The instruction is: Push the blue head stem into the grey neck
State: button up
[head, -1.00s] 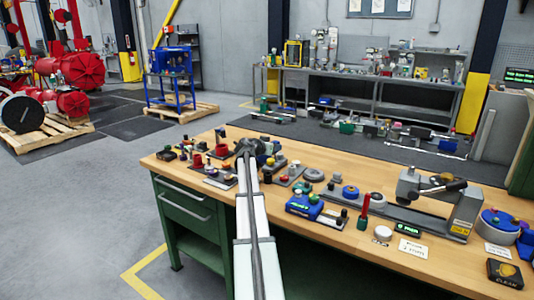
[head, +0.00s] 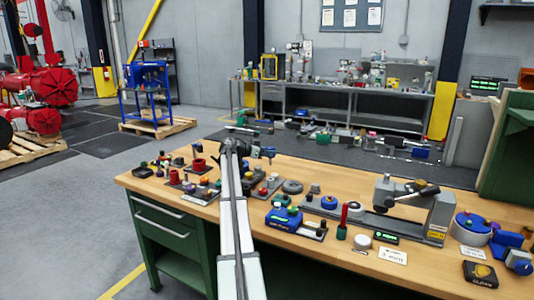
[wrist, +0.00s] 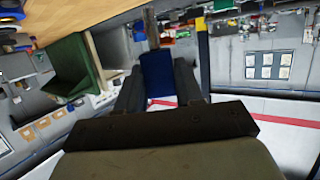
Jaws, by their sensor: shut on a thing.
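My gripper (head: 257,150) is at the far end of my arm, above the back part of the wooden bench, and points to the right. It is shut on the blue head stem (wrist: 157,70), which shows in the wrist view as a blue block between the two dark fingers. A grey rod (wrist: 152,27) extends from its far end. In the head view the blue head stem (head: 269,152) shows small beside the gripper. I cannot pick out the grey neck for sure among the small bench parts.
The wooden bench (head: 330,262) is crowded. Red and dark parts stand left of my arm. A blue box (head: 285,218), a red-handled tool (head: 344,218) and a grey press (head: 440,215) stand to the right. A green bin (wrist: 70,65) shows in the wrist view.

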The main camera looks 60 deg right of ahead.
jog(key=shift+f, duration=0.1)
jog(key=shift+f, duration=2.8)
jog(key=shift+f, duration=1.45)
jog(key=shift+r, duration=1.05)
jog(key=shift+f, duration=1.15)
dwell(1.5)
